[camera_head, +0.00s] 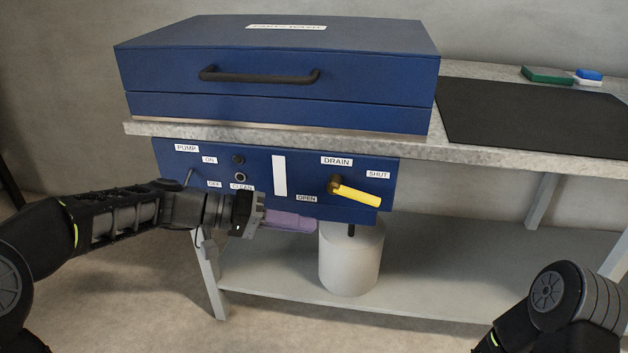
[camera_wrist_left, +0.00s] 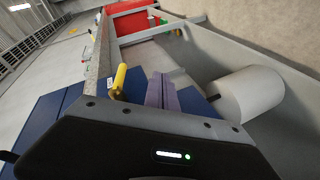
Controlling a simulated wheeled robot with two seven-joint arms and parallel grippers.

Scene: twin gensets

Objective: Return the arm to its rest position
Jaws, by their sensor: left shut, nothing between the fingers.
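My left arm comes in from the left in the head view, with its gripper (camera_head: 290,221) in front of the lower edge of the blue control panel (camera_head: 300,165). Its purple fingers are shut together with nothing between them; they also show in the left wrist view (camera_wrist_left: 162,92). The yellow drain lever (camera_head: 356,195) is to the right of the fingertips and apart from them, pointing right and slightly down. It also shows in the left wrist view (camera_wrist_left: 119,80). My right arm shows only as a dark link at the lower right; its gripper is out of frame.
A blue lidded washer (camera_head: 275,75) with a black handle sits on the grey bench (camera_head: 480,148). A white drum (camera_head: 351,262) stands on the lower shelf (camera_head: 440,275), below and right of the fingers. A black mat (camera_head: 530,115) lies on the bench. Floor at lower left is bare.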

